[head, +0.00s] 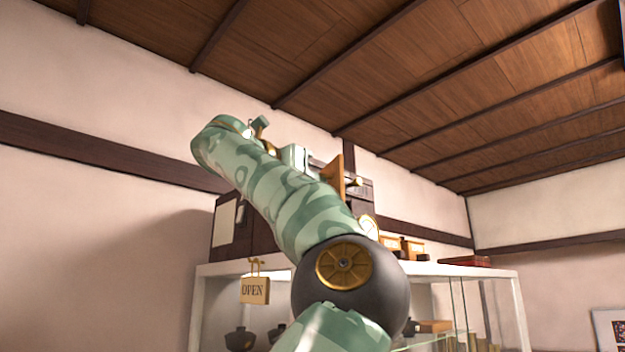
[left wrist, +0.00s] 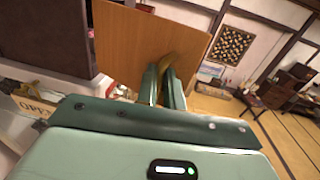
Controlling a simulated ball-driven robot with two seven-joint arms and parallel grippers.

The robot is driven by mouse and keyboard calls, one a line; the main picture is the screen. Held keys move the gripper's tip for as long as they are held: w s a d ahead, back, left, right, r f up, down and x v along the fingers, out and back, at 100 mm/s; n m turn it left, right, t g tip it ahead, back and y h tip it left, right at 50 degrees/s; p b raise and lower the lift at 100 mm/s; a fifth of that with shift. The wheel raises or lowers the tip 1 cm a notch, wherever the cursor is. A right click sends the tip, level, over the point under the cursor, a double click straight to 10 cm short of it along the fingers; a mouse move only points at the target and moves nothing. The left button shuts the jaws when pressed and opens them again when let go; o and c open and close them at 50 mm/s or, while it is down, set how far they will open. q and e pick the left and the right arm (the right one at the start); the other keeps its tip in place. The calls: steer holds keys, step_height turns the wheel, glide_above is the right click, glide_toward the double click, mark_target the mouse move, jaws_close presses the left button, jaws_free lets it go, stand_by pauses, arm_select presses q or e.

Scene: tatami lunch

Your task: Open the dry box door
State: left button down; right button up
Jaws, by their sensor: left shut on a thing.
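The dry box (head: 230,222) is a dark brown case on top of a white display cabinet, mostly hidden behind my left arm. Its door, an orange-brown wooden panel (head: 334,178), stands out from the box at an angle, so it is at least partly open. In the left wrist view the door (left wrist: 140,45) fills the upper middle, beside the dark box wall (left wrist: 45,38). My left gripper (left wrist: 166,82) is shut at the door, with its fingers against the panel; the exact grip point is hard to see. My right gripper is in neither view.
The white cabinet (head: 440,269) has glass and dark pots (head: 240,338) inside. An OPEN sign (head: 255,290) hangs at its front edge. Small wooden boxes (head: 400,245) and a round-faced item (head: 369,227) stand on top. Open tatami floor (left wrist: 212,105) lies to the right in the wrist view.

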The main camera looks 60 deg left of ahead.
arm_select(q)
steer(key=shift+s+a+r, duration=0.15)
steer(key=shift+s+a, duration=0.05)
steer(key=shift+s, duration=0.15)
steer(key=c, duration=1.5)
jaws_free()
steer(key=shift+a, duration=0.2)
steer(key=shift+c, duration=0.2)
steer(key=b+v, duration=0.3)
steer(key=v, duration=1.2)
steer(key=shift+s, duration=0.4)
steer(key=shift+f+n, duration=0.25)
steer(key=shift+n, duration=0.05)
